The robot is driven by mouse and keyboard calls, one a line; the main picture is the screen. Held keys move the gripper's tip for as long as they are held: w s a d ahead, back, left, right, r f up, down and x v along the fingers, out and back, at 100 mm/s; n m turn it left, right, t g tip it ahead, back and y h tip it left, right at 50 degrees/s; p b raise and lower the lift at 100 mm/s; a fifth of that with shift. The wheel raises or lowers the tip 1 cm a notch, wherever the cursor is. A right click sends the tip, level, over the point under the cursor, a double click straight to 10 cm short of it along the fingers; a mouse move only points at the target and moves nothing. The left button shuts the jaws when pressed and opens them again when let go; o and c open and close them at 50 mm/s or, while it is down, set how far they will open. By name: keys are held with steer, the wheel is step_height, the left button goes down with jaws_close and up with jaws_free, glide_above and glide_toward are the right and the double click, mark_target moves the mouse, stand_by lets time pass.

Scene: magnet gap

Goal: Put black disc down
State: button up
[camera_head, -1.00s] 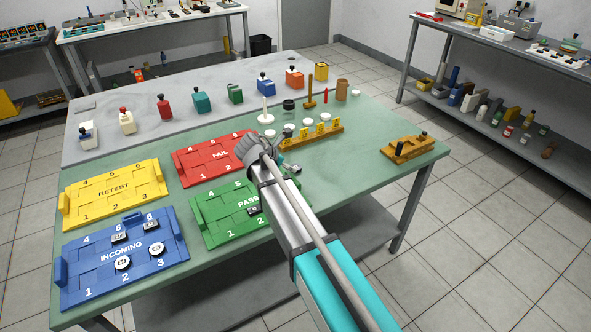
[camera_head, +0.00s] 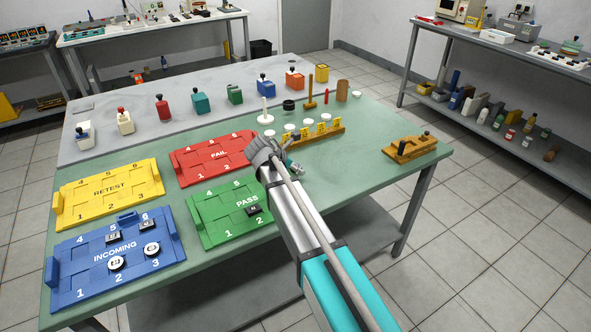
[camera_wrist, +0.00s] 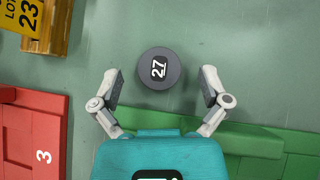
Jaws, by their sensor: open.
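My gripper (camera_wrist: 160,86) is open, with one finger on either side of the disc and a visible gap to each. In the head view my gripper (camera_head: 281,160) is low over the table, to the right of the red FAIL tray (camera_head: 210,158) and beyond the green PASS tray (camera_head: 218,228). I cannot make out the disc there; my arm and gripper cover that spot.
A yellow-labelled rack (camera_head: 318,134) with white round tops stands just beyond my gripper; its end (camera_wrist: 42,30) shows in the wrist view. A small black block (camera_head: 253,209) sits in the PASS tray. The blue INCOMING tray (camera_head: 75,290) holds several pieces.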

jaws_close()
stand_by(0.5)
steer(key=shift+r, duration=0.15)
step_height(320, 180, up, 3)
steer(key=p, duration=0.3)
steer(key=s+r+p, duration=0.1)
steer(key=r+p, duration=0.1)
steer(key=s+r+p, duration=0.4)
steer(key=shift+s+a+r+p, duration=0.1)
steer(key=shift+a+r+p, duration=0.1)
steer(key=shift+a+p, duration=0.15)
steer(key=s+a+r+p, duration=0.1)
steer(key=s+r+p, duration=0.2)
steer(key=s, duration=0.5)
steer(key=shift+s+a+r, duration=0.15)
steer(key=shift+s+a, duration=0.1)
steer(key=shift+s, duration=0.1)
